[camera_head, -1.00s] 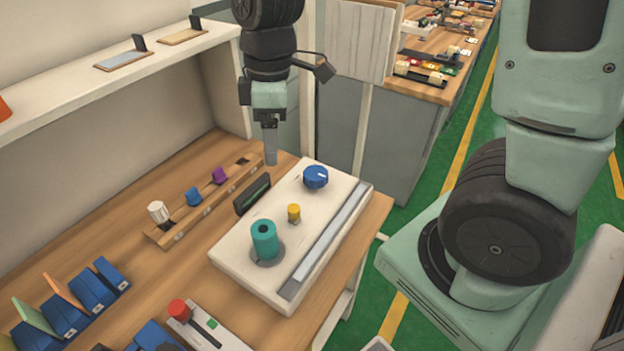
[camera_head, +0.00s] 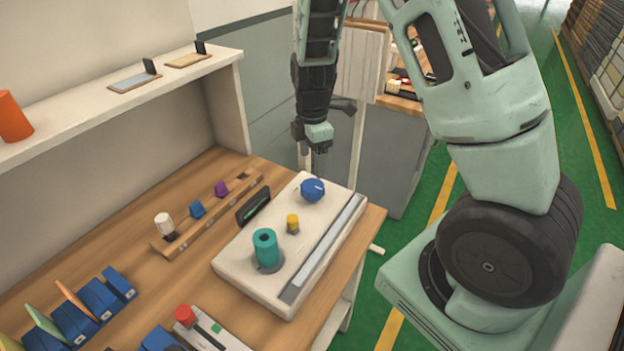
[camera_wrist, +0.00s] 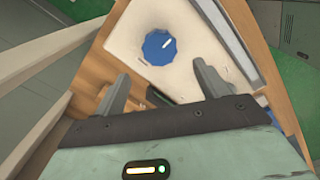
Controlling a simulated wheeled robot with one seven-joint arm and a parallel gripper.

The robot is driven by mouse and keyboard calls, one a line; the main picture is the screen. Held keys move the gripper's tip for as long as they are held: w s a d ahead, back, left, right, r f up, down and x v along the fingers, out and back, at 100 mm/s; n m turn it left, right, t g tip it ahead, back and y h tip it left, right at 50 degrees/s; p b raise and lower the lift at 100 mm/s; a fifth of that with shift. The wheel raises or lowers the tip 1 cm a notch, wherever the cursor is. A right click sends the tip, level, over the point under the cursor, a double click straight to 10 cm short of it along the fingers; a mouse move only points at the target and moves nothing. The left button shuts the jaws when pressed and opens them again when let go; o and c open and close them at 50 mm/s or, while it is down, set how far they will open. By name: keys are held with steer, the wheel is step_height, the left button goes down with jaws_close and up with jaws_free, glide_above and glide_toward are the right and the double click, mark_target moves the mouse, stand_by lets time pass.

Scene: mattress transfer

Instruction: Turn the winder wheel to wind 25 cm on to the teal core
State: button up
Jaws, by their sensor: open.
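The winder is a cream box (camera_head: 240,262) on the wooden bench. A teal core (camera_head: 266,247) stands upright on its near part, and a small yellow knob (camera_head: 292,223) sits between it and the blue winder wheel (camera_head: 313,190). The wheel also shows in the wrist view (camera_wrist: 164,48), with a white mark on its top. In the wrist view my gripper (camera_wrist: 160,85) is open and empty, its two fingers apart, with the wheel beyond the fingertips. In the head view my gripper (camera_head: 319,146) is above and behind the wheel, apart from it.
A dark display (camera_head: 253,207) stands beside the winder's left edge. A wooden rack (camera_head: 210,214) holds white, blue and purple pieces. A box with a red button (camera_head: 186,315) and blue bins (camera_head: 98,298) lie nearer. A shelf (camera_head: 120,95) runs at the back left.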

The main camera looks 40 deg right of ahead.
mark_target(312, 186)
step_height(312, 186, down, 8)
steer(key=shift+f+p, duration=0.1)
steer(key=shift+p, duration=0.35)
steer(key=c, duration=1)
